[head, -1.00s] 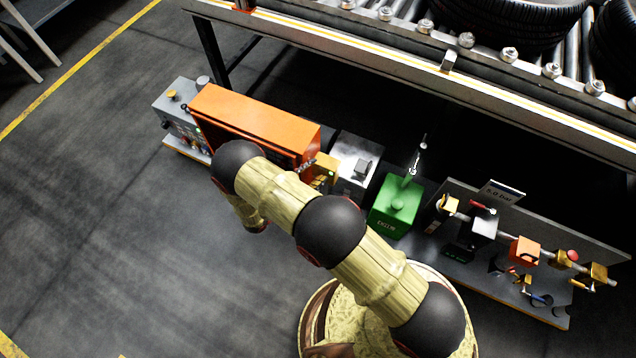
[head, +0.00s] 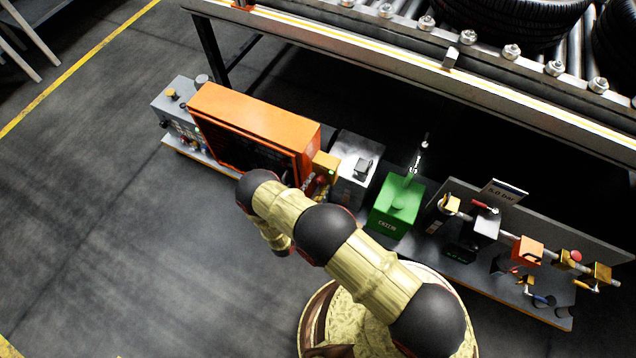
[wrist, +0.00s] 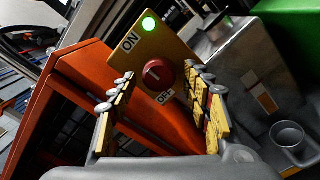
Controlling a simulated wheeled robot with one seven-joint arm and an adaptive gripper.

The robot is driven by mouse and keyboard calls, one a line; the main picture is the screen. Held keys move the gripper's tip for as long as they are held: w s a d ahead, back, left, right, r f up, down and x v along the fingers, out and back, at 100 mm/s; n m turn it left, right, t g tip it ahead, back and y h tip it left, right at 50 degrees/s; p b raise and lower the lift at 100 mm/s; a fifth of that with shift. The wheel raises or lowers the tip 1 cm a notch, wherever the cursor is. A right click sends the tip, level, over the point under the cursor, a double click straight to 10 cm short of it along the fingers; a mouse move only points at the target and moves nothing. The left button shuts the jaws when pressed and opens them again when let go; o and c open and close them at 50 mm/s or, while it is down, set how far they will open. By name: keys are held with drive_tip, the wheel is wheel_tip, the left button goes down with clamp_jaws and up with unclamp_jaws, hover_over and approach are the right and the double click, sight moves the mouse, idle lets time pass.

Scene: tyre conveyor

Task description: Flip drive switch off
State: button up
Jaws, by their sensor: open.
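The drive switch is a round red knob (wrist: 159,75) on a yellow plate (wrist: 178,50) in the wrist view. I cannot tell surely which label the knob's pale mark points to. My gripper (wrist: 160,83) is open, with one padded finger on each side of the knob in the picture. Contact is not clear. In the head view the yellow switch box (head: 325,164) sits at the orange cabinet's right end; my arm partly hides the area below it.
The orange cabinet (head: 253,121) stands left of the switch, and a grey box (head: 355,165) and green unit (head: 397,204) stand right. A valve panel (head: 530,232) lies farther right. The conveyor frame (head: 400,70) runs above.

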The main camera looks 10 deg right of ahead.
drive_tip(key=shift+x, duration=0.75)
drive_tip(key=c, duration=0.3)
drive_tip(key=c, duration=0.8)
drive_tip(key=shift+c, duration=0.3)
